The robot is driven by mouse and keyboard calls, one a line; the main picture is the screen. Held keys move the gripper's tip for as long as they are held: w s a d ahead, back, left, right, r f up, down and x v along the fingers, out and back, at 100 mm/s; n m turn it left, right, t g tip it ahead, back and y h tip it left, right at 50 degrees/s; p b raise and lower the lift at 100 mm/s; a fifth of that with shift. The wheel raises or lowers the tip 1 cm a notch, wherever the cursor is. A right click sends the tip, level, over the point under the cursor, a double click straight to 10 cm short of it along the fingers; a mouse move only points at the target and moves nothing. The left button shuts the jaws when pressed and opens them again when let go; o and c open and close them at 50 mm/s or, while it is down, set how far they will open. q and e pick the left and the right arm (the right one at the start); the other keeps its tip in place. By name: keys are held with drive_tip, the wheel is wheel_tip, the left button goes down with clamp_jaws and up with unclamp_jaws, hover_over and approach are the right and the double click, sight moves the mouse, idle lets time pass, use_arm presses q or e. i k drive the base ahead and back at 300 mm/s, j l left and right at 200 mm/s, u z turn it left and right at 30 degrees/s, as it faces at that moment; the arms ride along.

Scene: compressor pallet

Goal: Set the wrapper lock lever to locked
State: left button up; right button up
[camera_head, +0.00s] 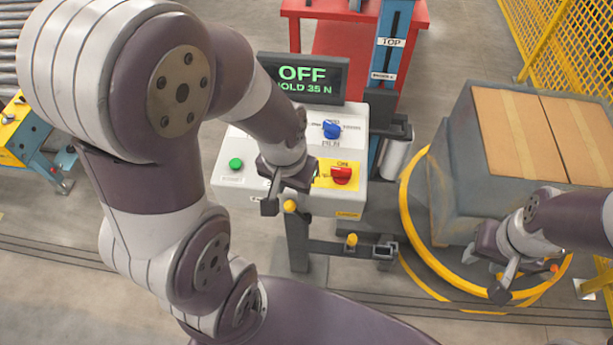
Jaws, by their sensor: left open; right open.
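The control box (230,188) stands in the middle with a sign reading OFF (303,82). A yellow ball knob (290,206) shows at its lower front edge. A second yellow ball knob (352,239) sits lower right, by a dark bracket (384,250). I cannot tell for sure which knob belongs to the wrapper lock lever, or its position. My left gripper (284,194) is open over the box's front edge, close beside the first knob; contact is unclear. My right gripper (486,274) is open and empty, in front of the wrapped load (455,200).
The box carries a green button (236,164), a blue knob (331,129) and a red switch (342,175) marked ON. A yellow ring (428,258) circles the load. Yellow fencing (560,40) stands at the right.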

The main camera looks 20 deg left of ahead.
sight(289, 206)
drive_tip(key=k+j+u, duration=0.6)
drive_tip(key=j, duration=0.4)
drive_tip(key=i+j+z, duration=0.15)
drive_tip(key=j, duration=0.2)
